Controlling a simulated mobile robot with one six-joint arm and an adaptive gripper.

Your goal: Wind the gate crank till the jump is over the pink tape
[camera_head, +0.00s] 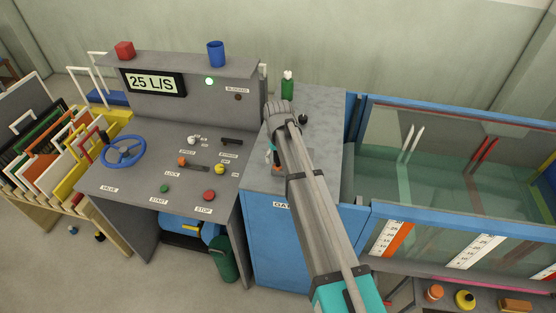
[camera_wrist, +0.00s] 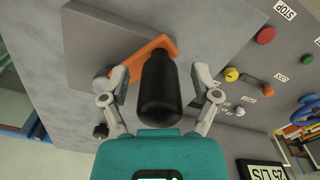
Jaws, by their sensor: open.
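In the wrist view my gripper (camera_wrist: 160,80) is open, with one finger on each side of the crank's upright black handle (camera_wrist: 160,95); I cannot see contact. The handle sits on an orange crank arm (camera_wrist: 145,60) over a grey block. In the head view my arm hides most of the crank on the grey top of the blue gate cabinet (camera_head: 262,240). The glass flume (camera_head: 455,213) holds greenish water at the right. A pink strip (camera_head: 450,283) runs low along its near side, partly cut off. I cannot make out where the jump is.
The control console (camera_head: 130,183) at left has a blue wheel (camera_head: 123,150), buttons, a "25 L/S" display (camera_head: 153,83) and a lit green lamp (camera_head: 209,81). A green bottle (camera_head: 288,85) stands behind my arm on the cabinet. Small jars (camera_head: 465,299) sit below the flume.

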